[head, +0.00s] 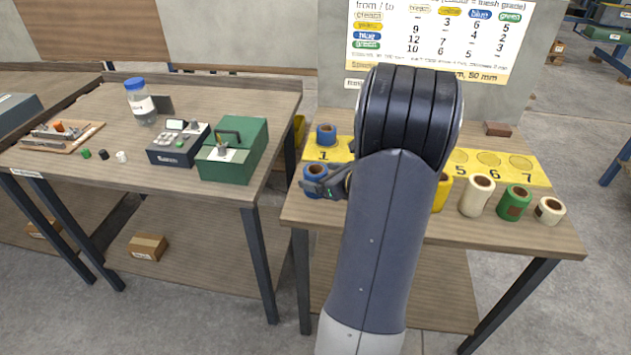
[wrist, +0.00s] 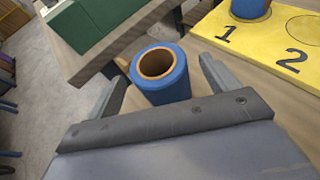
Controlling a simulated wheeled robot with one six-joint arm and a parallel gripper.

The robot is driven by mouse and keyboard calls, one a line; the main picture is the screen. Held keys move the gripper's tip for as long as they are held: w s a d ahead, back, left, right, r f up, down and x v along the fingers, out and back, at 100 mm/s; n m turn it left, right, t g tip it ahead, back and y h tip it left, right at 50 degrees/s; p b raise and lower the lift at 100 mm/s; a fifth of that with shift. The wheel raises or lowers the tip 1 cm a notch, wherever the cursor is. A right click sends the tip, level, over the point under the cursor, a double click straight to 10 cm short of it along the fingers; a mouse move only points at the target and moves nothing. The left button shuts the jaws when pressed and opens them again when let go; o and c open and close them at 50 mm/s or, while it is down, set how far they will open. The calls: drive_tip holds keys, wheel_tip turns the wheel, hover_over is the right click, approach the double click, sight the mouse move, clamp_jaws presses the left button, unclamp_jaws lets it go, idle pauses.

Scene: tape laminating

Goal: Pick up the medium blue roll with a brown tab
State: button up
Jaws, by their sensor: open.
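A blue roll (head: 314,189) with a brown core stands upright at the left front of the right table. It also shows in the wrist view (wrist: 165,92), between the two fingers of my gripper (wrist: 163,70). The fingers are open, one on each side of the roll, and I cannot tell whether either touches it. A small brown patch shows at the roll's left side in the wrist view; I cannot tell if it is a tab. In the head view my gripper (head: 328,183) is at this roll. Another blue roll (head: 326,134) stands on spot 1 of the yellow strip.
The yellow numbered strip (head: 541,178) lies behind the front rolls. A yellow roll (head: 441,193), a cream roll (head: 477,195), a green roll (head: 515,203) and a short cream roll (head: 549,210) stand to the right. My arm hides the strip's middle. A green box (head: 233,160) sits on the left table.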

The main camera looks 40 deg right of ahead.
drive_tip(key=shift+x, duration=1.2)
drive_tip(key=c, duration=1.1)
